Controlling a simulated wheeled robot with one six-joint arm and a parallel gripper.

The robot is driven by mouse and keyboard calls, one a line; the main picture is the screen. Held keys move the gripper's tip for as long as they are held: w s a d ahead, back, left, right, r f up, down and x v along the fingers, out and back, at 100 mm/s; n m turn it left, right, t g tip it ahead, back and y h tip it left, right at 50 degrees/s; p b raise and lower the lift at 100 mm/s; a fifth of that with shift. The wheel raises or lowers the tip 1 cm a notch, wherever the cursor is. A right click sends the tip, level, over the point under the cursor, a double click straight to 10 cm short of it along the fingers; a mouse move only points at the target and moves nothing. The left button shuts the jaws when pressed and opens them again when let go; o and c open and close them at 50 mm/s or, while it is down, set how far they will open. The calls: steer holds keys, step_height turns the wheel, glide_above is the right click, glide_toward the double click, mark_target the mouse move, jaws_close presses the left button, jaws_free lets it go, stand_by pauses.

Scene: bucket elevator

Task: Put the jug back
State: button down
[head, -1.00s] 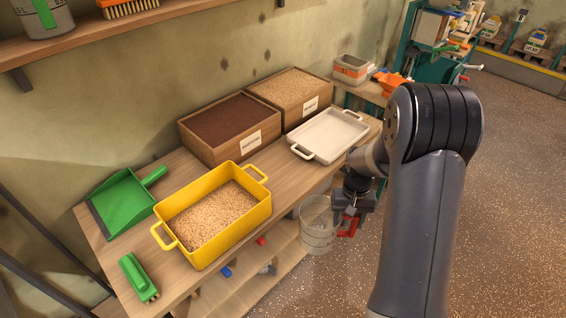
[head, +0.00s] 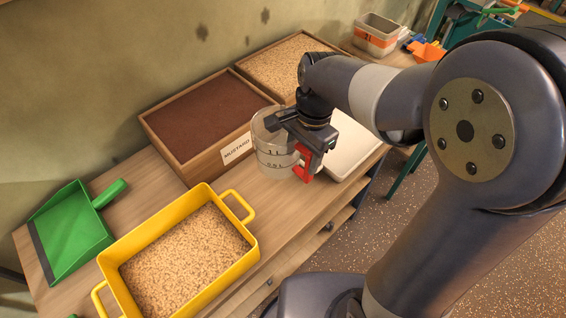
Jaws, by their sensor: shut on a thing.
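The jug (head: 274,160) is a clear measuring jug with printed marks and a red handle (head: 306,163). It is in the middle of the head view, roughly upright, in front of the box labelled mustard. My gripper (head: 300,146) is shut on the jug at its handle side. The jug looks empty as far as I can see. I cannot tell whether its base touches the bench top or hangs just above it. The gripper and arm hide part of its right side.
The mustard box (head: 205,117) stands behind the jug, with a second grain box (head: 287,62) beyond. A yellow tray of grain (head: 184,256) and green dustpan (head: 75,230) are at left. A white tray (head: 355,146) is close right of the jug. Bare bench (head: 235,185) shows left of the jug.

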step_height(320, 180, down, 10)
steer(key=shift+r, duration=0.15)
stand_by(0.3)
steer(key=shift+a, duration=0.1)
steer(key=c, duration=0.6)
jaws_free()
steer(key=shift+o, duration=0.2)
glide_toward(301, 175)
steer(key=shift+w+f, duration=0.35)
